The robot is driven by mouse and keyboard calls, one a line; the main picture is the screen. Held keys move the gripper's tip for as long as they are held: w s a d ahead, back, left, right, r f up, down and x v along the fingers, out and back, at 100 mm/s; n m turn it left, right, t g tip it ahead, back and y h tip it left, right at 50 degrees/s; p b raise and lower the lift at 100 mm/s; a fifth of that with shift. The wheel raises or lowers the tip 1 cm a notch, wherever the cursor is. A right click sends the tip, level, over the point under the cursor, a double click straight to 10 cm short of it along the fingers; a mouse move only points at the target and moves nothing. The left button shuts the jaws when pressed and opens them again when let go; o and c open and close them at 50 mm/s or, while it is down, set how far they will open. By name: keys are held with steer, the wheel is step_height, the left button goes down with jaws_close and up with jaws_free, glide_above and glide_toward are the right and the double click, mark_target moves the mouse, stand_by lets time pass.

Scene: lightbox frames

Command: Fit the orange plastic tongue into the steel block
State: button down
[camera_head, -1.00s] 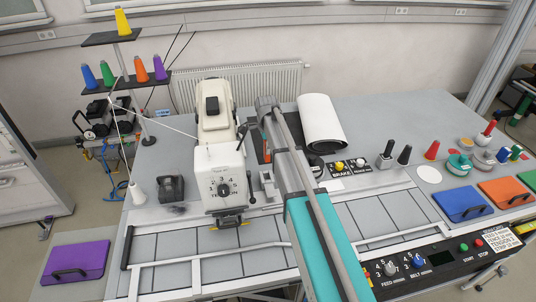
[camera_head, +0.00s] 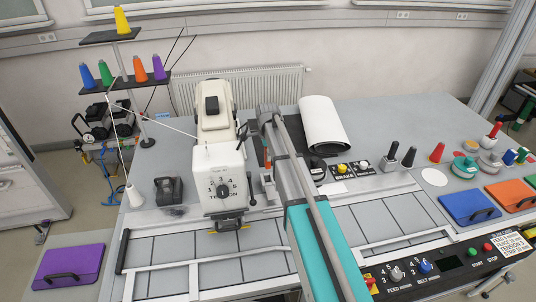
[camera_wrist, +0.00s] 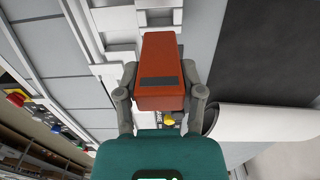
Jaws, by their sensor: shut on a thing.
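The orange plastic tongue (camera_wrist: 160,65) is a blocky orange-red piece with a dark rectangular patch. My gripper (camera_wrist: 159,80) is shut on it, with one finger on each side, in the wrist view. In the head view my arm hides most of the gripper and tongue. A small pale steel block (camera_head: 267,185) stands on the table between the white sewing machine and my arm. A pale stepped metal part (camera_wrist: 112,68) in the wrist view, left of the tongue, may be that block. I cannot tell whether the tongue touches it; its slot is not clear.
The white sewing machine (camera_head: 217,175) stands close left of my arm. A white roll (camera_head: 323,125) is to the right, behind the brake switches (camera_head: 342,167). Pale rails (camera_head: 170,266) cross the front table. The control panel (camera_head: 440,265) lies front right.

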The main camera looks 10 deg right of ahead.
mark_target(267, 164)
steer(key=shift+f, duration=0.1)
steer(key=shift+f+b, duration=2.8)
steer(key=shift+b, duration=0.15)
steer(key=shift+f+b, duration=2.55)
steer(key=shift+f, duration=0.05)
stand_by(0.6)
steer(key=shift+c, duration=0.7)
jaws_free()
steer(key=shift+r, duration=0.25)
step_height(267, 164, up, 10)
steer(key=p, duration=1.1)
steer(key=shift+r, duration=0.25)
